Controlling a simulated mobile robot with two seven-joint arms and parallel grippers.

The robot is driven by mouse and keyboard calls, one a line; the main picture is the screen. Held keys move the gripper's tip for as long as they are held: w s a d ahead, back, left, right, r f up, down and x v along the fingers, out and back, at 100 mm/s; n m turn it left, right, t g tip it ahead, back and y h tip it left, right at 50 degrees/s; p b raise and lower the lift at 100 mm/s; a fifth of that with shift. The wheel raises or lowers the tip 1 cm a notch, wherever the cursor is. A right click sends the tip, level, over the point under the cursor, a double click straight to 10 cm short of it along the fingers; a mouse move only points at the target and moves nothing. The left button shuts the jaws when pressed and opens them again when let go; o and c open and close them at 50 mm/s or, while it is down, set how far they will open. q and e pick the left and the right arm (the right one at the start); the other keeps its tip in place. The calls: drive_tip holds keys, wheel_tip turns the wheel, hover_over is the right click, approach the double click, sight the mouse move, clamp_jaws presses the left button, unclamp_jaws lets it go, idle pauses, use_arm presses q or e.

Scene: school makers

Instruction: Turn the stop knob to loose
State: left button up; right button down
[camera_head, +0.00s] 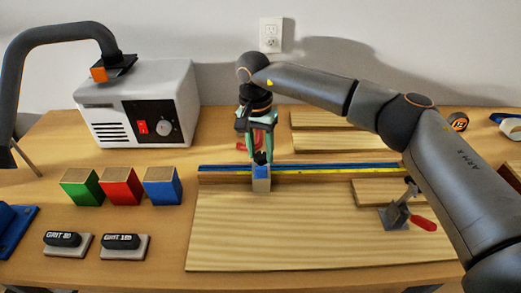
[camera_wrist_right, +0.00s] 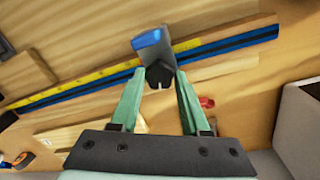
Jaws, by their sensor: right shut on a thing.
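The stop (camera_head: 261,183) is a small block with a blue top, sitting on the fence (camera_head: 330,174) with its blue and yellow strips. Its dark stop knob (camera_head: 260,158) stands at the block's back edge. My right gripper (camera_head: 262,150) reaches down from behind, its green fingers on either side of the knob. In the right wrist view the dark knob (camera_wrist_right: 159,77) sits between the two fingertips (camera_wrist_right: 160,85), and the gripper is shut on it. The knob's marking cannot be read. My left gripper is not in view.
A toggle clamp (camera_head: 396,216) with a red handle stands at the board's right. Green (camera_head: 82,187), red (camera_head: 121,187) and blue (camera_head: 162,187) blocks and two grit sanders (camera_head: 125,246) are at left. A white machine (camera_head: 150,95) stands behind them. A red item lies behind the fence.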

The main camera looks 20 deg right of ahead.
sight(257, 155)
idle(0.3)
drive_tip(key=shift+c, duration=1.9)
unclamp_jaws()
drive_tip(key=shift+r, duration=0.1)
wheel_tip(257, 155, up, 12)
drive_tip(key=shift+w+a+r, duration=0.2)
drive_tip(key=shift+w+a, duration=0.05)
drive_tip(key=shift+a, duration=0.1)
drive_tip(key=shift+f, duration=0.1)
